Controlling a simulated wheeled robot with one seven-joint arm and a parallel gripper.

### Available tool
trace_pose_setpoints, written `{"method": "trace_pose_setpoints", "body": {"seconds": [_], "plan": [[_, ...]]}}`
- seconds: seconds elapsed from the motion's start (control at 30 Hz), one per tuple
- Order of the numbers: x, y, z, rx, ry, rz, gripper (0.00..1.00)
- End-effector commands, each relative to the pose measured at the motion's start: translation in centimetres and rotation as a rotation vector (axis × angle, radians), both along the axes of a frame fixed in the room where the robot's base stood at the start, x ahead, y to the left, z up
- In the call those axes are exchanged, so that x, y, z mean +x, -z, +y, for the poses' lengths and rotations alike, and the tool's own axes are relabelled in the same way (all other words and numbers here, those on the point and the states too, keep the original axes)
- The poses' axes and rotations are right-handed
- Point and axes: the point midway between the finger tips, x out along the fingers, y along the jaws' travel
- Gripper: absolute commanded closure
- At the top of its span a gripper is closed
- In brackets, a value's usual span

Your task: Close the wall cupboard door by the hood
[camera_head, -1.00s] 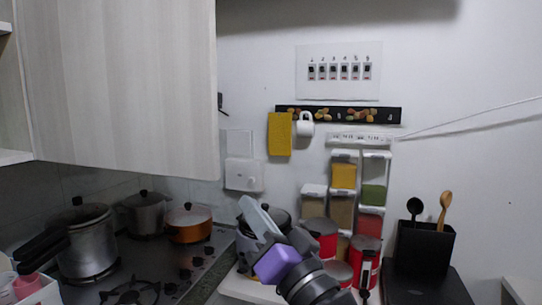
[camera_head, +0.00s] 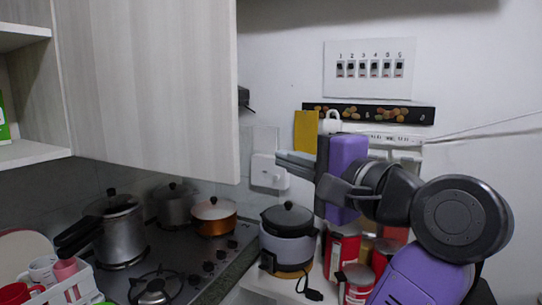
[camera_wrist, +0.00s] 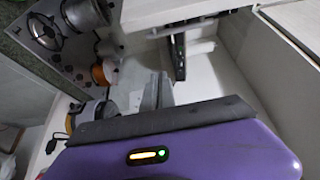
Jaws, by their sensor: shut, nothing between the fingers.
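The wall cupboard door (camera_head: 150,80) is a pale wood-grain panel at the upper left of the head view. It stands open, with the cupboard's shelves (camera_head: 30,153) showing to its left. My gripper (camera_head: 280,164) is at the right of the door's lower right corner, a little apart from it in the picture, with its grey fingers shut and pointing left. Nothing shows between them. In the wrist view the fingers (camera_wrist: 158,90) show together above my purple hand. A pale panel edge (camera_wrist: 180,14) runs along the top there; I cannot tell for sure that it is the door.
Below the door is a stove (camera_head: 165,270) with several pots. A rice cooker (camera_head: 288,240) and red tins (camera_head: 342,255) stand below my arm. A dish rack (camera_head: 70,285) with cups is at the lower left. A rail (camera_head: 370,113) hangs on the wall behind.

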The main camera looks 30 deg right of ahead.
Motion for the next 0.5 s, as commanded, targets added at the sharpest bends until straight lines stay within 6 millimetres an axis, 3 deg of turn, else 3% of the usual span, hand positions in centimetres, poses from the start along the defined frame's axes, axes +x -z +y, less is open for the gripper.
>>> {"method": "trace_pose_setpoints", "body": {"seconds": [0.5], "plan": [[9.0, 0.0, 1.3, -0.003, -0.001, 0.004, 1.00]]}}
